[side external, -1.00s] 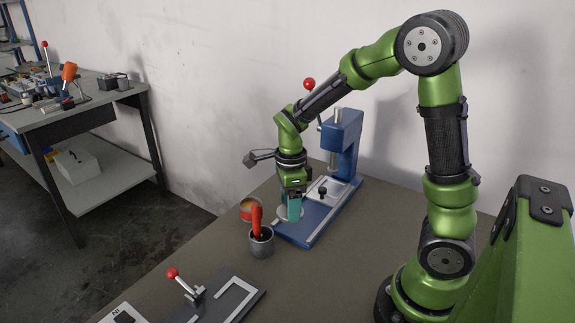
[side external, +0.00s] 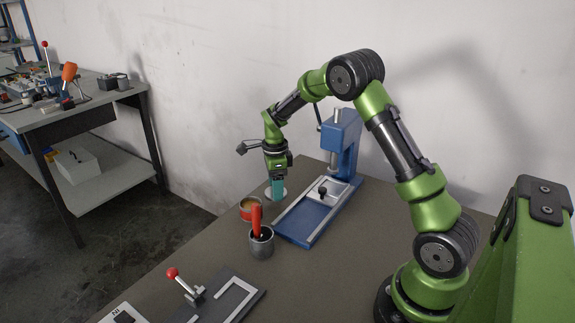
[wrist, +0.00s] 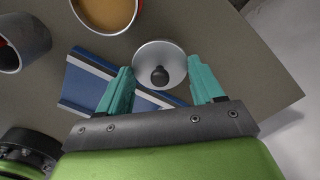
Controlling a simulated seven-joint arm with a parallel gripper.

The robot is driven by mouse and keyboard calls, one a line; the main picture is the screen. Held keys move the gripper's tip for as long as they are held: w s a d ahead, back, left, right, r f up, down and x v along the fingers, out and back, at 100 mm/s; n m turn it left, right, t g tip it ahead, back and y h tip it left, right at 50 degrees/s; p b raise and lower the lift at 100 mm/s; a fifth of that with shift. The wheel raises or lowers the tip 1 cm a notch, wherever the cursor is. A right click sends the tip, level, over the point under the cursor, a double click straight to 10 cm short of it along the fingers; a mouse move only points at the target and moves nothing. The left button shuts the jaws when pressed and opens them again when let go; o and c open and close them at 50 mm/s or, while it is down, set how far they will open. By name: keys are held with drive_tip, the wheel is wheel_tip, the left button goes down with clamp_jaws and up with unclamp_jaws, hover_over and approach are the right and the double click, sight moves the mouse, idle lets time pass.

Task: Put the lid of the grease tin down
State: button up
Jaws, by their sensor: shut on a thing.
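The lid (side external: 267,193) is a round pale metal disc. The wrist view shows it (wrist: 147,50) with a black knob, between my teal fingertips. My gripper (side external: 277,191) is shut on the lid and holds it level, beside the tin and near the far edge of the table. In the wrist view my gripper (wrist: 160,80) has one finger on each side of the lid. The grease tin (side external: 245,215) stands uncovered on the table, left of my gripper. Its tan grease shows in the wrist view (wrist: 107,10). I cannot tell how high the lid is above the table.
A grey cup (side external: 261,247) with a red-handled tool stands in front of the tin. A blue press (side external: 311,216) with a sliding plate is to the right. A red-knobbed lever fixture (side external: 190,290) lies at the front. Bare table (side external: 180,245) shows left of the cup.

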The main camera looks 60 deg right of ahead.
sight(270, 188)
drive_tip(key=w, duration=0.2)
drive_tip(key=shift+w+d+f, duration=0.15)
drive_tip(key=shift+w+d, duration=0.15)
drive_tip(key=shift+d, duration=0.1)
drive_tip(key=shift+f, duration=1.75)
drive_tip(key=shift+f, duration=0.1)
drive_tip(key=o, duration=1)
